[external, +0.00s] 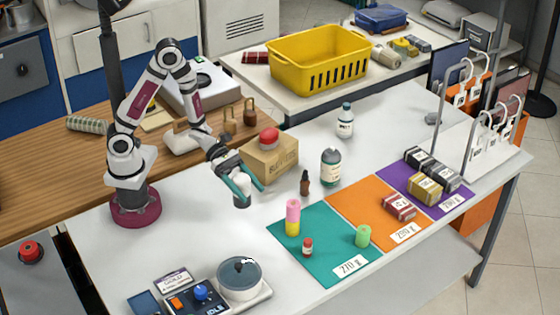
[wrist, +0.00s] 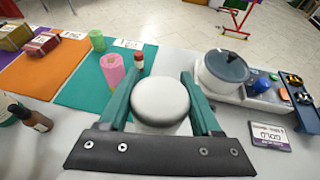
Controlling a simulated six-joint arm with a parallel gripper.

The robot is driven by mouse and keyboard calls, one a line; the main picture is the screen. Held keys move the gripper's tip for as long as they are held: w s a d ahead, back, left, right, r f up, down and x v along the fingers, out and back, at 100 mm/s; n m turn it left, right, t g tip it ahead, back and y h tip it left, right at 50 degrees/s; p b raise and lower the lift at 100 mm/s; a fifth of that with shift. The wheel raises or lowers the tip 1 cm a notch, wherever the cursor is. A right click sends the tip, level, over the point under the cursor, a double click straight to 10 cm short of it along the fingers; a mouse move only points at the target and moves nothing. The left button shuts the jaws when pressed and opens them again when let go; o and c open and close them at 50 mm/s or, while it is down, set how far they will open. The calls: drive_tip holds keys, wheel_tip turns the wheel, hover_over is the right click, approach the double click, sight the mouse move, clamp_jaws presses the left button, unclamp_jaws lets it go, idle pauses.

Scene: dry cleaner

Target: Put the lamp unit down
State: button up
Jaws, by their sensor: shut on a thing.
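The lamp unit (external: 242,201), a small piece with a white rounded top and a dark lower part, is between the teal fingers of my gripper (external: 240,187). In the wrist view its white dome (wrist: 160,102) fills the space between both fingers of my gripper (wrist: 160,95), which is shut on it. It looks upright and is at or just above the white table; I cannot tell whether its base touches. Its underside is hidden.
The teal mat (external: 300,262) with pink, green and red-capped items lies to the right. The cardboard box (external: 272,160) with a red dome stands behind my gripper. A scale with a grey-lidded pot (external: 240,280) stands in front. Bare white table surrounds the lamp unit.

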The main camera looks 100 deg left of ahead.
drive_tip(key=shift+w+a+f, duration=0.6)
drive_tip(key=shift+a+f, duration=0.9)
drive_tip(key=shift+f, duration=0.15)
drive_tip(key=shift+w+a+f, duration=0.55)
drive_tip(key=shift+a+f, duration=0.9)
drive_tip(key=shift+f, duration=0.15)
drive_tip(key=shift+w+a+f, duration=0.6)
drive_tip(key=shift+a+f, duration=0.9)
drive_tip(key=shift+f, duration=0.15)
drive_tip(key=o, duration=1.5)
drive_tip(key=shift+f, duration=0.1)
drive_tip(key=shift+c, duration=0.2)
